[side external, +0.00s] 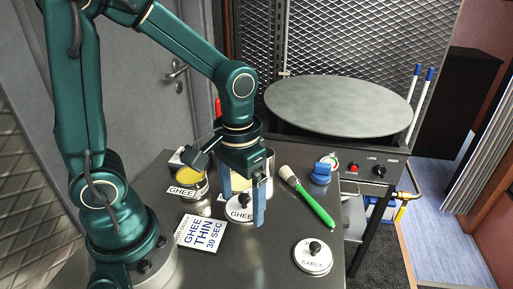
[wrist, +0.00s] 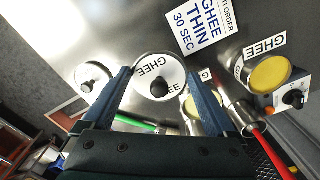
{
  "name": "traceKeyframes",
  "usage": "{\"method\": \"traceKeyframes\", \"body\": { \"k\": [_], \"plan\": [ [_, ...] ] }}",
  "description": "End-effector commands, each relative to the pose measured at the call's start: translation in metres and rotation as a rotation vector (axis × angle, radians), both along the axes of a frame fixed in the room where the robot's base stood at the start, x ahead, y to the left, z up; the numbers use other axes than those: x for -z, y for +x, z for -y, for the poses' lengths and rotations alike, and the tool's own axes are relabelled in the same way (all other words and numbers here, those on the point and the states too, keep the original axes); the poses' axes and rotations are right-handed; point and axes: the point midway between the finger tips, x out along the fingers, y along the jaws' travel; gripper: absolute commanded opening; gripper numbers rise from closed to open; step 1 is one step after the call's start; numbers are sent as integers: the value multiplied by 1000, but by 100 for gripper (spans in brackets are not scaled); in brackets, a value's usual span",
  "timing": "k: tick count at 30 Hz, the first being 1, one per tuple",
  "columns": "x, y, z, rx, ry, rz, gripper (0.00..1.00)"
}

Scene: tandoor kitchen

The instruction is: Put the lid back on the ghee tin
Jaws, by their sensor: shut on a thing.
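The white ghee lid (side external: 238,212), marked GHEE with a black knob, is between the fingers of my gripper (side external: 242,206). In the wrist view the lid (wrist: 150,73) lies between the two blue fingertips (wrist: 158,72), which are shut on its rim. I cannot tell whether it touches the counter. An open tin labelled GHEE with yellow contents (side external: 187,182) stands to the left; it also shows in the wrist view (wrist: 270,74). A second tin with yellow contents (wrist: 196,128) is partly hidden by a finger.
A GHEE THIN 30 SEC card (side external: 201,234) lies at the front left. A green-handled brush (side external: 312,203) lies right of my gripper. A garlic lid (side external: 312,258) lies at the front right. A round griddle (side external: 338,104) stands behind. A red handle (wrist: 268,148) shows in the wrist view.

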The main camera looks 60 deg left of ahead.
Motion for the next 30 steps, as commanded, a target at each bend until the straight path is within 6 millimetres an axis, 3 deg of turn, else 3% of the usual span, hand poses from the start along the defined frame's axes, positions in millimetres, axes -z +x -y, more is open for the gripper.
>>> {"method": "traceKeyframes", "body": {
  "k": [3,9,20,25,30],
  "plan": [
    [-14,-2,-23,-11,0,6,39],
    [-31,-6,-51,-7,1,4,39],
    [-43,-9,-71,-69,0,-2,39],
    [-45,-10,-75,-331,-1,-6,39],
    [-50,-12,-96,-781,-1,-6,39]
  ]
}}
